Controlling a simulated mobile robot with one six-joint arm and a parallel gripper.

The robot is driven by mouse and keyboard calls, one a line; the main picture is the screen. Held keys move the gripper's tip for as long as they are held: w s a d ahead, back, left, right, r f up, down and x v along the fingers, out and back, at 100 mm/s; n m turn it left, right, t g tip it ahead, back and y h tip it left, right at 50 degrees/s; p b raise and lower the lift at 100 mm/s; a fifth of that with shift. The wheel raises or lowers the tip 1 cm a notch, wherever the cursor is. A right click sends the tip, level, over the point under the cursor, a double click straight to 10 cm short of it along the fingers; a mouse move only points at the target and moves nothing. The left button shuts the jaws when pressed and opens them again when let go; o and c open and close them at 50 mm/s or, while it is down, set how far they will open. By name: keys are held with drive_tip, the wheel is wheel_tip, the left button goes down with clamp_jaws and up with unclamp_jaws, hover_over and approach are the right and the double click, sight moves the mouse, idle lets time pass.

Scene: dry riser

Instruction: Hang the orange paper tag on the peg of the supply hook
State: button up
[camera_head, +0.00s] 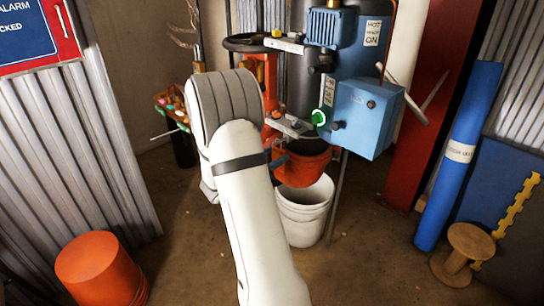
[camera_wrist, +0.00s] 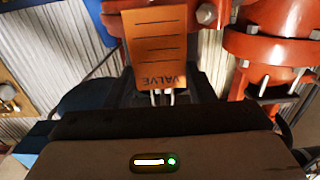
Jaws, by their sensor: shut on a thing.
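The orange paper tag (camera_wrist: 157,48) shows in the wrist view, with black ruled lines and the word VALVE upside down. Two pale strands (camera_wrist: 162,97) run from its lower edge down between the dark fingers of my gripper (camera_wrist: 162,88). My gripper is shut on the tag by this end, and the tag stands out beyond the fingers. In the head view my arm hides the gripper, and I cannot make out the tag there. I cannot pick out the supply hook or its peg for certain in either view.
Red-orange flanged pipes (camera_wrist: 270,45) with bolts are close on the right in the wrist view. In the head view a blue box (camera_head: 365,115) stands right of my arm, above a white bucket (camera_head: 303,212).

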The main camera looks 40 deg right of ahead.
idle(0.4)
drive_tip(key=o, duration=1)
